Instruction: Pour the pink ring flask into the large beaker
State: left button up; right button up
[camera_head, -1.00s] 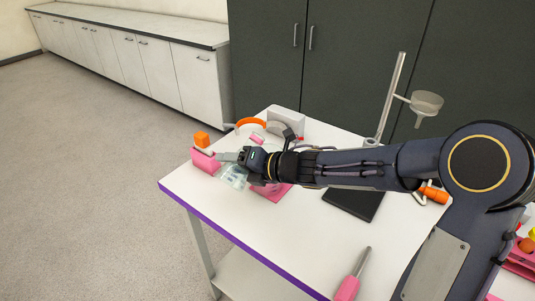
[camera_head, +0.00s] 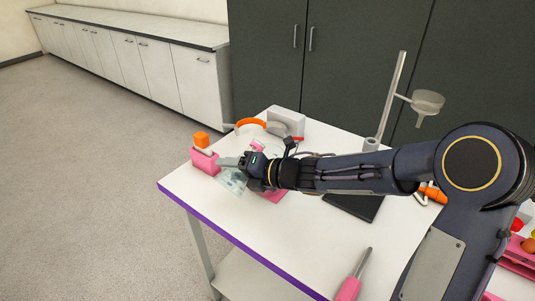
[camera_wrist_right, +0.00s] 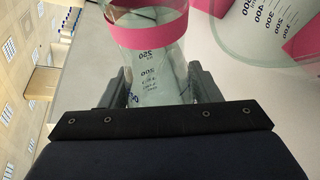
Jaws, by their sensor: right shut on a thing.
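My right gripper (camera_wrist_right: 165,85) is shut around the clear flask (camera_wrist_right: 150,68), which has a pink ring (camera_wrist_right: 150,25) and dark volume marks. The large beaker (camera_wrist_right: 268,22), clear with dark number marks, is at the upper right of the wrist view, close beside the flask. In the head view my right gripper (camera_head: 232,161) is over the far left part of the table. Pale clear glass (camera_head: 231,181) shows just below it; I cannot tell there which vessel it is. The flask's contents are unclear. My left gripper is out of view.
A pink holder (camera_head: 205,163) with an orange-capped item (camera_head: 201,140) stands at the table's left edge. A ring stand with a funnel (camera_head: 428,102) stands behind my arm. A pink-handled tool (camera_head: 349,287) lies at the front. The white table's (camera_head: 270,235) front middle is clear.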

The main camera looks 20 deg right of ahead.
jog(key=shift+f, duration=0.2)
jog(key=shift+r, duration=0.2)
jog(key=shift+s+a+r+m+y+p, duration=0.1)
jog(key=shift+r+m+y+p, duration=0.45)
jog(key=shift+p, duration=0.95)
jog(key=shift+w+d+r+m+p, duration=0.15)
jog(key=shift+d+r+m+p, duration=0.1)
jog(key=shift+r+m+p, duration=0.25)
jog(key=shift+w+d+r+m+p, duration=0.15)
jog(key=shift+d+m+p, duration=0.1)
jog(key=shift+p, duration=0.35)
dwell(0.8)
jog(key=shift+r+m+y+p, duration=0.45)
jog(key=shift+r+m+p, duration=0.05)
jog(key=shift+r+m, duration=0.1)
dwell(2.1)
